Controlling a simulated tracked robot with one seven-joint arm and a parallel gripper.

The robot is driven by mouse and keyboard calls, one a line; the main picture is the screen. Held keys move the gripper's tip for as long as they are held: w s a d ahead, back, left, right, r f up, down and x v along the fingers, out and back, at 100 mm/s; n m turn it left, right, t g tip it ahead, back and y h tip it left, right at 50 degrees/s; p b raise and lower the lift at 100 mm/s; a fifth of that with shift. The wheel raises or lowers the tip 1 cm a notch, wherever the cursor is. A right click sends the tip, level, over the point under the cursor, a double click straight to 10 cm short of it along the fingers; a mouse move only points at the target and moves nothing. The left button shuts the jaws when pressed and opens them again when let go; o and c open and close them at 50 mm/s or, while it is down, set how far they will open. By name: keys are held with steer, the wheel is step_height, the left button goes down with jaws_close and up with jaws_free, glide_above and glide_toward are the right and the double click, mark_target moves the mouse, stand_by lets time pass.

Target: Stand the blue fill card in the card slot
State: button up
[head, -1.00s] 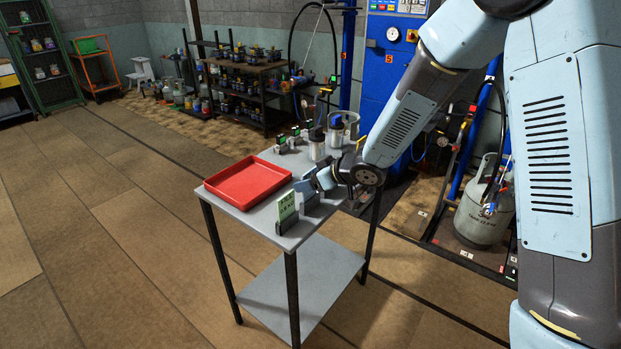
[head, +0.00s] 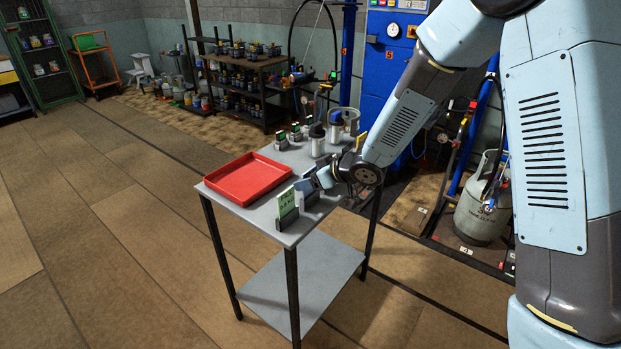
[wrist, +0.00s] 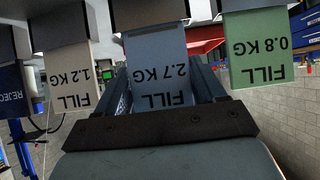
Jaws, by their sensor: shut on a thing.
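The blue fill card (wrist: 160,72), marked 2.7 KG, is between the fingers of my gripper (wrist: 165,100), which is shut on it. In the wrist view the card appears upside down, its far end meeting a grey card slot (wrist: 150,14). I cannot tell whether it is fully seated. In the head view the blue card (head: 308,190) stands near the table's front right, just behind the green card (head: 287,206); my gripper (head: 322,178) reaches it from the right. The fingertips are partly hidden there.
The green 0.8 KG card (wrist: 257,50) and a pale 1.2 KG card (wrist: 70,75) stand close on either side in their own holders. A red tray (head: 247,178) lies at the left of the grey table (head: 262,218). Canisters (head: 317,140) stand towards the back.

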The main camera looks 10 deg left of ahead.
steer(key=shift+f, duration=0.55)
steer(key=o, duration=1.1)
steer(key=shift+d, duration=0.1)
steer(key=v, duration=1.3)
steer(key=shift+d+r, duration=0.2)
steer(key=shift+r, duration=0.05)
